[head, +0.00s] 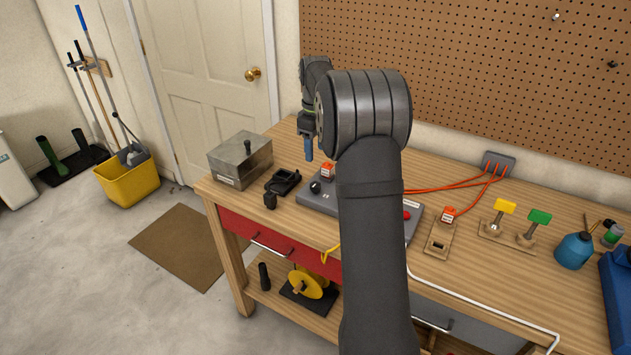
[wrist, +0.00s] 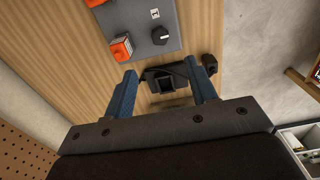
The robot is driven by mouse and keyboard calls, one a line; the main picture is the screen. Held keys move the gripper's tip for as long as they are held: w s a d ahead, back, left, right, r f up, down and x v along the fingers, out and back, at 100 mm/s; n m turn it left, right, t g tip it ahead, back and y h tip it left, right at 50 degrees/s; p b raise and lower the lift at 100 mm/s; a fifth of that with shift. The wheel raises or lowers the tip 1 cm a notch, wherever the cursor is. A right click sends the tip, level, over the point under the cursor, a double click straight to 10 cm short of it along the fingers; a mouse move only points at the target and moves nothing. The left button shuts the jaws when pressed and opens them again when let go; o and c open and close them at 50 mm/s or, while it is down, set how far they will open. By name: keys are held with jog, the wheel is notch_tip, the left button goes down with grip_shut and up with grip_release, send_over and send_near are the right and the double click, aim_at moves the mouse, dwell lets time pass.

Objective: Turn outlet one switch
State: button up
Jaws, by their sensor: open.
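A grey panel (head: 318,203) lies on the workbench, largely hidden behind my arm in the head view; one end of it shows in the wrist view (wrist: 148,14). A round black knob (wrist: 161,36) with a pale mark sits on it and also shows in the head view (head: 315,187). An orange-and-white plug piece (wrist: 121,48) is beside the knob, also visible in the head view (head: 327,170). My gripper (wrist: 160,66) is open, its blue fingers apart with nothing between them; it hangs above the bench near this end of the panel (head: 309,156). The knob lies just beyond the fingertips in the wrist view.
A black device (head: 284,182) and a small black piece (head: 270,201) lie left of the panel. A metal box (head: 240,160) stands at the bench's left corner. Orange cables run to a wall outlet (head: 498,163). A pegboard (head: 480,70) rises behind.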

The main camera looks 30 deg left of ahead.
aim_at(315, 184)
notch_tip(315, 184, down, 12)
jog(key=shift+f, duration=0.1)
dwell(0.4)
jog(key=c, duration=1)
